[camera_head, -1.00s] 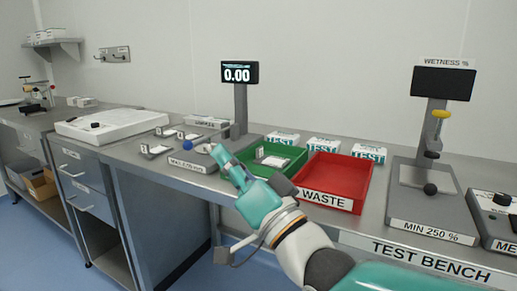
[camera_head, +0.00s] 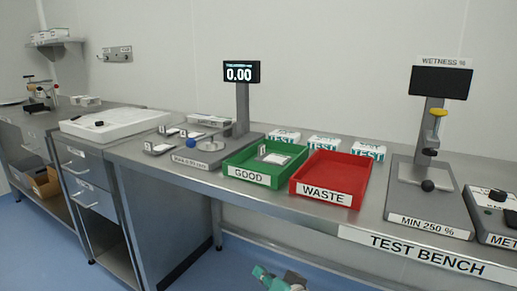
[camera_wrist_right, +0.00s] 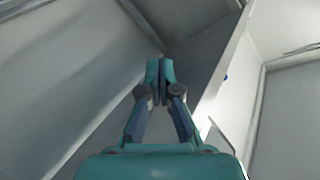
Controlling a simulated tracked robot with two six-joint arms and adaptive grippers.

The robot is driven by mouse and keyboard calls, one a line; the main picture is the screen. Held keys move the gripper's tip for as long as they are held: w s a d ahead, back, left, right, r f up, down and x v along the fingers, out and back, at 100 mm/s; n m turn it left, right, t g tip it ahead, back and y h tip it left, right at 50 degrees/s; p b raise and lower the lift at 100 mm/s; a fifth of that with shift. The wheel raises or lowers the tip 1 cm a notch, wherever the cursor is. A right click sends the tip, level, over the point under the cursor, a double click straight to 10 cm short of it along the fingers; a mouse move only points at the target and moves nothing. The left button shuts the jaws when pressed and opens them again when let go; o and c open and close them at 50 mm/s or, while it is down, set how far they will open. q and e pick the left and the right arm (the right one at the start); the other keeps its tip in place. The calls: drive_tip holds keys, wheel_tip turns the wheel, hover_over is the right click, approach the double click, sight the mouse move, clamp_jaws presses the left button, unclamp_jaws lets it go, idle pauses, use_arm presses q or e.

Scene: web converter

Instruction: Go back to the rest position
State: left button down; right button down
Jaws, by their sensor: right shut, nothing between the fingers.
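My right gripper (camera_head: 268,276) shows only in part at the bottom edge of the head view, low in front of the bench and over the blue floor. In the right wrist view its teal fingers (camera_wrist_right: 160,72) are together with nothing between them. My left gripper is in neither view.
Open floor (camera_head: 215,270) lies in front.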

drive_tip(key=s+d+f+g+h, duration=0.1)
drive_tip(key=s+d+f+g, duration=0.15)
drive_tip(key=f, duration=0.55)
drive_tip(key=s+d+f+g+h, duration=0.1)
drive_tip(key=s+d+f+g, duration=0.2)
drive_tip(key=f, duration=0.5)
drive_tip(key=s+d+f+g+h, duration=0.15)
drive_tip(key=s+f, duration=0.25)
drive_tip(key=f, duration=0.4)
drive_tip(key=s+d+f+g, duration=0.2)
drive_tip(key=s+f, duration=0.4)
drive_tip(key=s, duration=0.3)
drive_tip(key=s+d+f+g, duration=0.25)
drive_tip(key=s+f, duration=0.25)
drive_tip(key=s, duration=0.3)
wheel_tip(320, 180, up, 25)
drive_tip(key=s+p, duration=0.1)
drive_tip(key=p, duration=2.4)
drive_tip(key=shift+s+f+m+g, duration=0.2)
drive_tip(key=shift+m+g, duration=0.1)
drive_tip(key=shift+g, duration=0.05)
drive_tip(key=shift+a, duration=0.1)
